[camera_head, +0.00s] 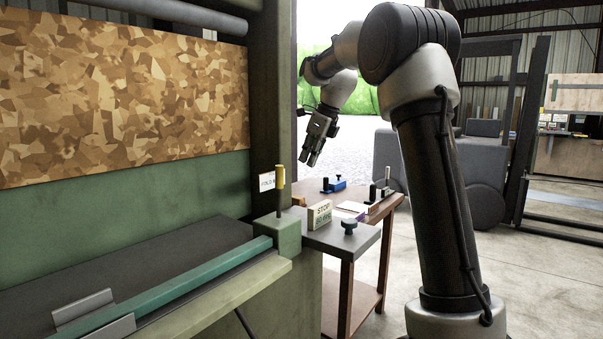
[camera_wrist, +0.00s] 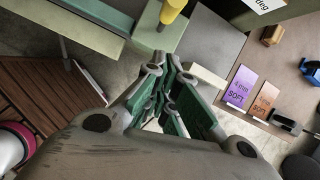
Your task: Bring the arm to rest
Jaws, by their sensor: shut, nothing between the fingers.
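My gripper (camera_head: 312,158) hangs at the end of my raised, bent arm, pointing down above the small wooden table (camera_head: 386,207). In the wrist view its green-padded fingers (camera_wrist: 172,112) are shut with nothing between them. The gripper is clear of the table and of the things on it. It touches nothing that I can see.
Beside the table stands a green machine (camera_head: 200,172) with a yellow-handled lever (camera_head: 280,178). A STOP block (camera_head: 319,214), a dark knob (camera_head: 349,227) and a blue clamp (camera_head: 334,184) are below. Purple (camera_wrist: 242,86) and orange (camera_wrist: 264,101) cards lie on the table.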

